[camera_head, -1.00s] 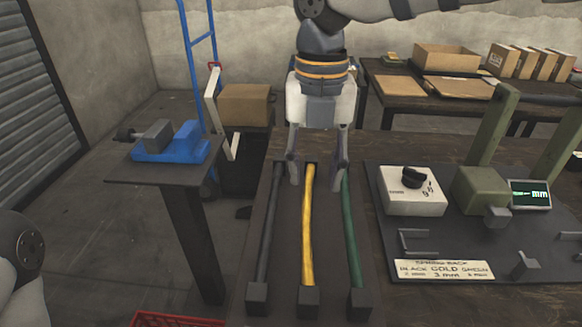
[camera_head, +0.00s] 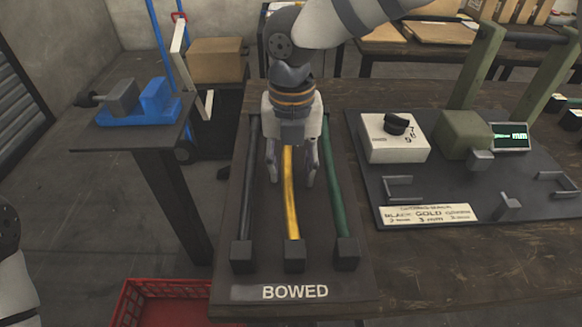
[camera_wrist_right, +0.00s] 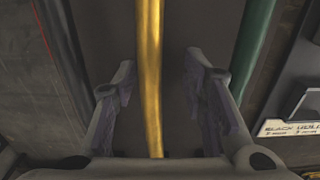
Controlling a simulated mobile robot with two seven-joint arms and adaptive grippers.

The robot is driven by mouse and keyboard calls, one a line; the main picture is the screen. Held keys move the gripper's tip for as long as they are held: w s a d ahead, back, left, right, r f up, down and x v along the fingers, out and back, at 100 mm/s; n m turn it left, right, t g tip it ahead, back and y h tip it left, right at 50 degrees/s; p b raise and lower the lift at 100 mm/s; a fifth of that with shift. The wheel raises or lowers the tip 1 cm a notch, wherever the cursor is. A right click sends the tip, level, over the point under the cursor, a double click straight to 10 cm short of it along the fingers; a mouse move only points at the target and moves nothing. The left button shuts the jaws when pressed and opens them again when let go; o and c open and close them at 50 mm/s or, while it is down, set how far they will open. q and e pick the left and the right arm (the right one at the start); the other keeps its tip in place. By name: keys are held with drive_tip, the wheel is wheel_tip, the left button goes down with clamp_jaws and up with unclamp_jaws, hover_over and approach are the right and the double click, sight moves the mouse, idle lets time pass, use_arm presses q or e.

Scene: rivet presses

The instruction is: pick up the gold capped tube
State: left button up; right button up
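The gold capped tube (camera_head: 291,205) is a long, slightly bowed yellow tube lying on a dark board, with a dark square block (camera_head: 294,257) at its near end. Its far part is hidden under my right gripper in the head view. My right gripper (camera_head: 291,182) is open, pointing down, with one finger on each side of the gold tube. In the right wrist view the gold tube (camera_wrist_right: 150,80) runs between the open fingers (camera_wrist_right: 160,82), with gaps on both sides. My left gripper is not in view.
A black tube (camera_head: 248,190) lies left of the gold one and a green tube (camera_head: 335,200) right, on the board (camera_head: 262,275) marked BOWED. A press fixture (camera_head: 460,205) with a white dial box (camera_head: 392,138) stands right. A red crate (camera_head: 165,300) sits below left.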

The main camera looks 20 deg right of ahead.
drive_tip(key=shift+r, duration=0.1)
clamp_jaws()
